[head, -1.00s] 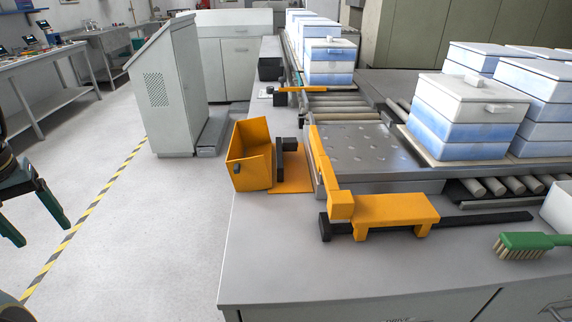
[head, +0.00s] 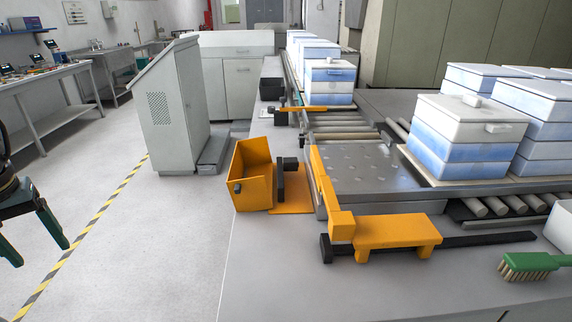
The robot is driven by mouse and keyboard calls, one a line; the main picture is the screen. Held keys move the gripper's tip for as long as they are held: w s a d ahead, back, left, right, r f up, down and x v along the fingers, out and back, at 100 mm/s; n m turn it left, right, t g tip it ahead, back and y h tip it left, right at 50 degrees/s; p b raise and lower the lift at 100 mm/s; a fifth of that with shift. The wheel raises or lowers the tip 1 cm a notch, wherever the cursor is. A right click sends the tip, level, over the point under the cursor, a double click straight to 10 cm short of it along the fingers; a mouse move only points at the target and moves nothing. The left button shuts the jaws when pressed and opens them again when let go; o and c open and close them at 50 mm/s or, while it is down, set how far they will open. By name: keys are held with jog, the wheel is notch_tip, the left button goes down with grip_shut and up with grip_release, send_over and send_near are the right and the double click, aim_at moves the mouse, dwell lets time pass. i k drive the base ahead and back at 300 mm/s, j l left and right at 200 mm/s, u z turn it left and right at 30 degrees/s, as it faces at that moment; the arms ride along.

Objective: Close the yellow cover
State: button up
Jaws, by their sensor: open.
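The yellow cover (head: 254,176) is an open, box-like orange-yellow piece at the left edge of the grey bench. It stands swung out to the left of a black block, with its hollow inside facing up and a small dark knob on its near left side. A flat yellow plate (head: 293,202) lies beside it on the bench. My gripper (head: 32,236), dark with green-tipped fingers, is at the far left edge. It is open and empty, over the floor, well apart from the cover.
A yellow bracket (head: 397,232) and yellow bar stand right of the cover, by a metal plate and rollers. White-blue boxes (head: 465,135) stand behind. A green brush (head: 532,264) lies at right. A grey cabinet (head: 172,105) stands behind left. The floor between gripper and bench is clear.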

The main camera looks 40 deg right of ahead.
aim_at(254, 192)
jog(key=k+j+u, duration=0.1)
jog(key=k+j, duration=0.8)
jog(key=l, duration=0.65)
